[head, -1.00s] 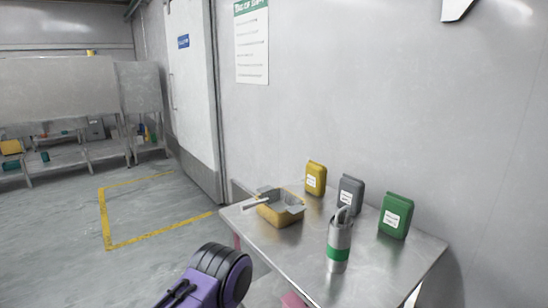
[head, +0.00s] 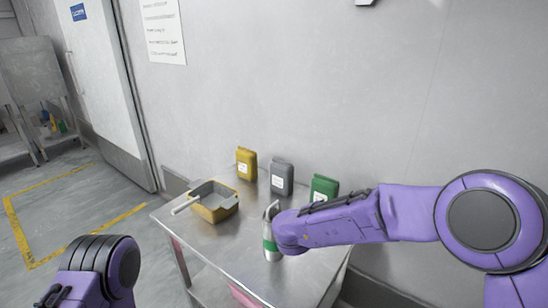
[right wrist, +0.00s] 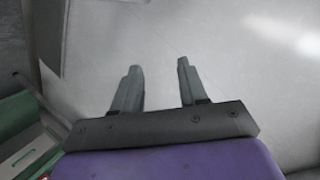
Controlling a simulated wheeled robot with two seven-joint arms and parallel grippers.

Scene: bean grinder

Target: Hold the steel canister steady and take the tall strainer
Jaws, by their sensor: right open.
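The steel canister (head: 270,246) stands upright near the front of the metal table, with a green band around it. A grey looped piece (head: 271,209) rises from its top, likely the strainer's handle; the rest of it is hidden. My right arm reaches in from the right and its end covers the canister's right side. My right gripper (right wrist: 159,64) is open and empty in the right wrist view, with pale wall behind its fingers. It is hidden in the head view. My left arm shows at the bottom left, its gripper out of view.
A yellow box (head: 224,213) with a grey handled insert (head: 186,204) sits at the table's (head: 215,249) left. Yellow (head: 246,163), grey (head: 281,177) and green (head: 324,187) packs stand along the wall side. A green object (right wrist: 18,150) shows lower left in the wrist view.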

